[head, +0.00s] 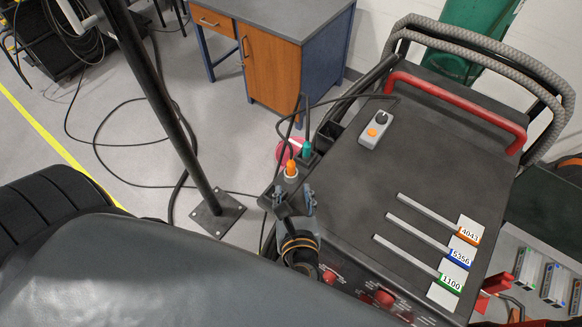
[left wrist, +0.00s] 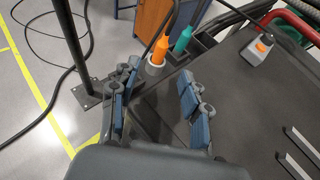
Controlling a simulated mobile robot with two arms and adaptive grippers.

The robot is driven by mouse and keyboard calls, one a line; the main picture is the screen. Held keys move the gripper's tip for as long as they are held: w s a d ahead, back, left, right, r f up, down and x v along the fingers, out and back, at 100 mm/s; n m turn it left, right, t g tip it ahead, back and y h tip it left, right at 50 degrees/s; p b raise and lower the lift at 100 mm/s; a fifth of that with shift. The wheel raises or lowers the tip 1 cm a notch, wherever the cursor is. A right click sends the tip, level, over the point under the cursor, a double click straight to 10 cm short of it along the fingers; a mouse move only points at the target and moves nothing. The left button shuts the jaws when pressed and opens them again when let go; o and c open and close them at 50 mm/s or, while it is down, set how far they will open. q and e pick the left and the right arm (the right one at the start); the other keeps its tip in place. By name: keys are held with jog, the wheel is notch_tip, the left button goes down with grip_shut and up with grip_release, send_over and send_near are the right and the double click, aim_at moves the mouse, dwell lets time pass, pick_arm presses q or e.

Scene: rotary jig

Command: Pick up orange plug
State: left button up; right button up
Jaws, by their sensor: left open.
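The orange plug (head: 291,167) stands upright in a light round holder at the left edge of the dark machine top, with a black cable rising from it. It also shows in the left wrist view (left wrist: 160,50), ahead of the fingers. My left gripper (head: 294,194) is just in front of the plug, on the near side, its two fingers apart with nothing between them. In the left wrist view the blue-grey fingers (left wrist: 158,95) are spread and the plug is beyond their tips. I do not see my right gripper.
A teal plug (head: 307,149) stands just behind the orange one. A grey control box (head: 376,131) with an orange button and black knob lies on the machine top (head: 340,190). Labelled rods (head: 425,232) lie at right. A black post (head: 185,130) rises at left.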

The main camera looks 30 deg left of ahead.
aim_at(291, 165)
pick_arm(q)
jog(key=x, duration=0.1)
jog(key=b+x, duration=0.1)
jog(key=x, duration=0.1)
jog(key=shift+f, duration=0.3)
jog(key=b+x, duration=0.2)
jog(key=x, duration=0.1)
jog(key=shift+w+a+r+b, duration=0.1)
jog(key=shift+w+b, duration=0.2)
jog(key=shift+b, duration=0.1)
jog(key=shift+w+a+b, duration=0.45)
jog(key=shift+w+b, duration=0.4)
jog(key=shift+b, duration=0.15)
jog(key=shift+b+x, duration=0.35)
jog(key=shift+x, duration=0.4)
jog(key=shift+s+r, duration=0.1)
pick_arm(e)
notch_tip(291, 165, down, 8)
jog(key=s, duration=0.1)
jog(key=shift+r, duration=0.2)
pick_arm(q)
jog(key=c, duration=0.7)
grip_shut()
pick_arm(e)
jog(key=shift+w+d, duration=0.1)
jog(key=shift+w, duration=0.4)
